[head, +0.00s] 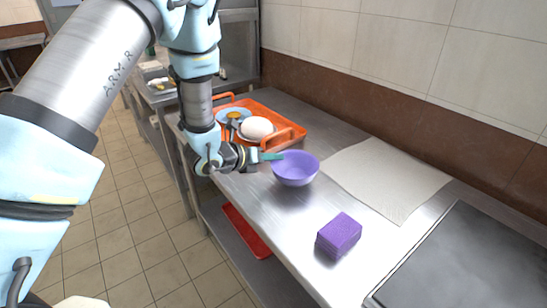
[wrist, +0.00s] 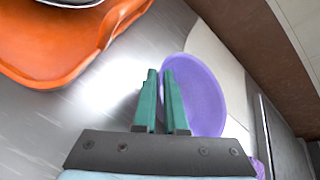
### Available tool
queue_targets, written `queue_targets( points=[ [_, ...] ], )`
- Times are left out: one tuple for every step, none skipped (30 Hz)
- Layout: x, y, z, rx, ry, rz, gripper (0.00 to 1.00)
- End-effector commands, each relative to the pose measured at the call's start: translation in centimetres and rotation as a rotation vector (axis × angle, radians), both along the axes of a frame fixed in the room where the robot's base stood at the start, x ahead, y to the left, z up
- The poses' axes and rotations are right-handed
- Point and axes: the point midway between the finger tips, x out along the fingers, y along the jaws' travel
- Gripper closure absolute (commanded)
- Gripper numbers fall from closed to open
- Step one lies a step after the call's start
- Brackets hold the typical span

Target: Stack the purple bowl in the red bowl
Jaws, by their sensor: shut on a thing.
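The purple bowl (head: 296,172) is upright over the steel counter, and I cannot tell whether it touches the counter. The bowl looks empty. I cannot make out a red bowl in either view; my arm covers part of the head view.
An orange tray (head: 299,135) behind my gripper holds a blue dish (head: 233,114) and a white rounded thing (head: 257,128). A purple sponge-like block (head: 339,235) lies nearer on the counter. A pale cloth (head: 385,178) lies right of the bowl. A red tray (head: 245,230) sits on the lower shelf.

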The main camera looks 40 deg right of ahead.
Motion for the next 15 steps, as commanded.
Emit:
queue_targets(
  points=[
    [-0.01, -0.01, -0.24, 0.000, 0.000, 0.000, 1.00],
    [-0.01, -0.01, -0.32, 0.000, 0.000, 0.000, 1.00],
    [-0.01, 0.00, -0.16, 0.000, 0.000, 0.000, 0.86],
    [0.00, 0.00, -0.14, 0.000, 0.000, 0.000, 0.83],
    [0.00, 0.00, -0.14, 0.000, 0.000, 0.000, 0.80],
    [0.00, 0.00, -0.14, 0.000, 0.000, 0.000, 0.75],
    [0.00, 0.00, -0.14, 0.001, 0.000, 0.000, 0.72],
    [0.00, 0.00, -0.14, 0.001, 0.000, 0.000, 0.68],
    [0.00, 0.00, -0.14, 0.001, 0.000, 0.000, 0.64],
    [-0.01, 0.00, -0.14, 0.001, 0.000, 0.000, 0.60],
    [0.00, 0.01, -0.14, 0.001, 0.000, 0.000, 0.60],
    [0.00, 0.01, -0.14, 0.001, 0.000, 0.000, 0.60],
    [0.00, 0.01, -0.14, 0.001, 0.000, 0.000, 0.60],
    [0.00, 0.01, -0.14, 0.001, 0.000, 0.000, 0.60],
    [0.00, 0.01, -0.14, 0.001, 0.000, 0.000, 0.60]
  ],
)
